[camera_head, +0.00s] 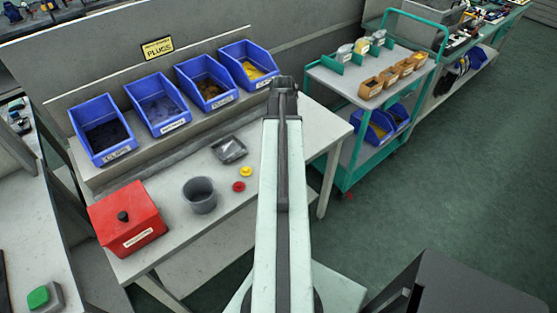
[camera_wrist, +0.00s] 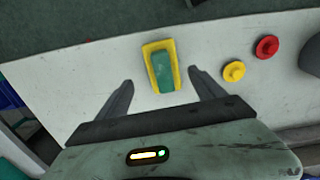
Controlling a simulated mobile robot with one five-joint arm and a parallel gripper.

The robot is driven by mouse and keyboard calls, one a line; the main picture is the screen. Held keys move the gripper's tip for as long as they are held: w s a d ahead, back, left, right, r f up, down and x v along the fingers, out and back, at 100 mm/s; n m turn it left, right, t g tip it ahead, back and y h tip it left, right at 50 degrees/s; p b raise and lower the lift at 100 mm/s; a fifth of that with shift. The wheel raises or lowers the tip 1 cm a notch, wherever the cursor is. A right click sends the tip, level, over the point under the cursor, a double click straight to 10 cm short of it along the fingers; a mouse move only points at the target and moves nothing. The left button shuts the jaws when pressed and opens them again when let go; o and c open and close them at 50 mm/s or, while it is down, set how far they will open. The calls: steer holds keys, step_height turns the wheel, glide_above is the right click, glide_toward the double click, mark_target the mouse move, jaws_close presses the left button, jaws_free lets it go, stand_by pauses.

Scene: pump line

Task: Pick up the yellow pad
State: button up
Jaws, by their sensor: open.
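A yellow pad (camera_wrist: 174,48) with a green block-like middle lies on the pale bench top in the wrist view. It sits between and just beyond the fingertips of my gripper (camera_wrist: 160,80). The gripper is open and empty, and neither finger is seen touching the pad. In the head view my gripper (camera_head: 284,86) is at the far end of my arm. The pad is not visible there, probably hidden by the arm.
A yellow disc (camera_wrist: 234,71) and a red disc (camera_wrist: 267,46) lie right of the pad. In the head view, a grey cup (camera_head: 199,196), a red box (camera_head: 127,221), a dark tray (camera_head: 229,150) and blue bins (camera_head: 157,104) occupy the bench. A green cart (camera_head: 340,85) stands right.

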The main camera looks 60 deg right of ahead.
steer(key=f+b, duration=0.5)
steer(key=shift+w+a+f, duration=0.2)
steer(key=shift+a, duration=0.05)
steer(key=shift+r, duration=0.2)
steer(key=c, duration=1.5)
step_height(320, 180, up, 10)
steer(key=p, duration=1)
steer(key=shift+r, duration=0.15)
steer(key=o, duration=0.5)
steer(key=shift+c, duration=1.4)
